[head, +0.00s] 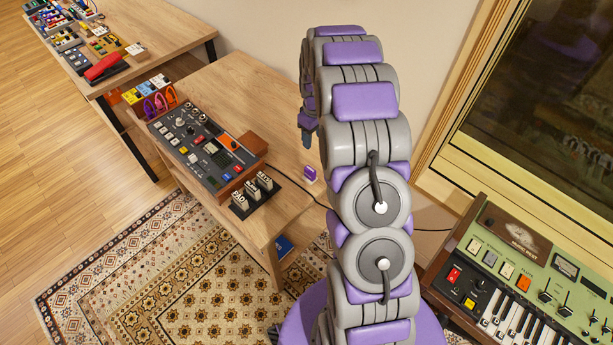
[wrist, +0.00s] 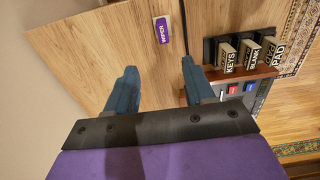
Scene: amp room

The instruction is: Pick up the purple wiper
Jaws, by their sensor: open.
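The purple wiper (head: 309,174) is a small purple and white block on the wooden table (head: 240,90), near its right edge. In the wrist view the wiper (wrist: 162,30) lies beyond my fingertips, roughly in line with the gap between them, its lettered face showing. My gripper (wrist: 159,68) is open with nothing between its blue fingers. In the head view the gripper (head: 307,128) points down above the table, up and left of the arm's column, with the wiper below it and apart from it.
A mixer console (head: 205,145) and a rack of lettered switches (head: 255,192) stand left of the wiper; the switches (wrist: 245,55) show at right in the wrist view. A wall is behind the table. A green keyboard (head: 530,270) stands at right. Bare wood surrounds the wiper.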

